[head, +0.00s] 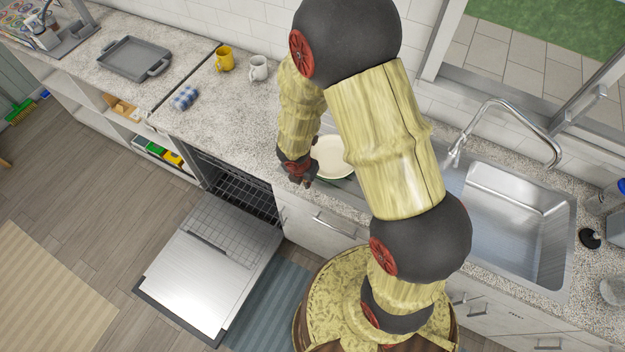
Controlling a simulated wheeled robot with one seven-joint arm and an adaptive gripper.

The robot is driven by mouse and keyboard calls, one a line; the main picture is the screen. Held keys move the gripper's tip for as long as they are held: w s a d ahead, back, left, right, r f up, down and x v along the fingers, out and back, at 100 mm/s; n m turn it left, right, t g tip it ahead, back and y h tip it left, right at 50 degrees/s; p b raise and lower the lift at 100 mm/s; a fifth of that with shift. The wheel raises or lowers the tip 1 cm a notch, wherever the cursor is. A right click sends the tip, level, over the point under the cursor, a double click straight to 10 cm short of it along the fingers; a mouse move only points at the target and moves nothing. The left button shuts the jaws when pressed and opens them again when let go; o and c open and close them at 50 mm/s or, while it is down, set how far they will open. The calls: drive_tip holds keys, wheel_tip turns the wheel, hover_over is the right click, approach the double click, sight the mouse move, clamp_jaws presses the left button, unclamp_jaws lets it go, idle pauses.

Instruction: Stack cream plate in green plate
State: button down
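The cream plate (333,156) is on the counter by the sink's left side, partly hidden behind my arm. A thin dark green edge shows along its lower rim; I cannot tell whether this is the green plate under it. No other green plate is visible. My gripper (308,181) is at the plate's left edge, pointing down. Its fingers are small and dark here, and I cannot tell whether they are open, shut or touching the plate.
The dishwasher door (205,270) hangs open below the counter. A yellow mug (225,58), a white mug (258,68) and a blue checked cloth (184,97) are on the counter to the left. A grey tray (134,58) lies farther left. The sink (515,215) is right.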

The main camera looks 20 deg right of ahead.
drive_tip(key=b+x, duration=0.4)
drive_tip(key=x, duration=0.6)
drive_tip(key=shift+s+d, duration=0.1)
drive_tip(key=shift+w+d+r+p, duration=0.15)
drive_tip(key=shift+w+d+p, duration=0.6)
drive_tip(key=shift+w+d, duration=0.65)
drive_tip(key=shift+d, duration=0.1)
drive_tip(key=shift+w+d+p, duration=0.6)
drive_tip(key=shift+w+d, duration=0.05)
drive_tip(key=shift+d, duration=0.1)
drive_tip(key=shift+s, duration=0.1)
drive_tip(key=shift+a, duration=0.2)
